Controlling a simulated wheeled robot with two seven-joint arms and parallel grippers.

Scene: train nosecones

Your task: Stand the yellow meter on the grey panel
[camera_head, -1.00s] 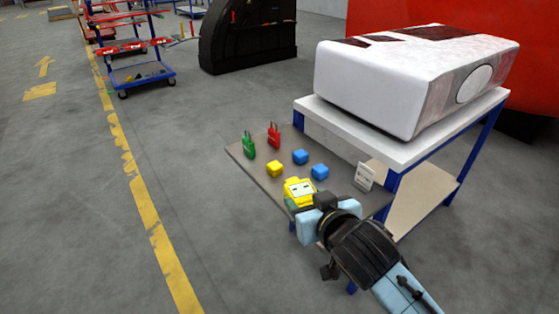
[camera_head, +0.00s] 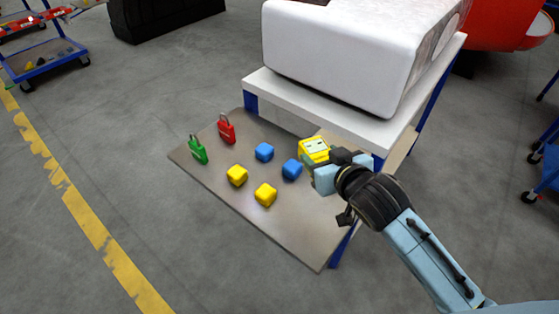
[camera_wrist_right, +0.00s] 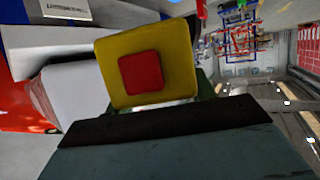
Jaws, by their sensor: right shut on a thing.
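The yellow meter (camera_head: 313,148), with a pale display face, is in my right gripper (camera_head: 322,170) near the panel's back right part. I cannot tell from the head view whether its base touches the panel. In the right wrist view a yellow square face with a red square centre (camera_wrist_right: 140,80), which looks like part of the meter, is just beyond my right gripper (camera_wrist_right: 165,120). The grey panel (camera_head: 290,233) is a flat board at the front of a white-topped table. My left gripper is not in view.
A green padlock (camera_head: 198,151) and a red padlock (camera_head: 227,130) stand at the panel's left. Two blue cubes (camera_head: 264,152) and two yellow cubes (camera_head: 237,175) lie mid-panel. The front right of the panel is clear. A large white block (camera_head: 345,60) fills the white tabletop (camera_head: 300,101).

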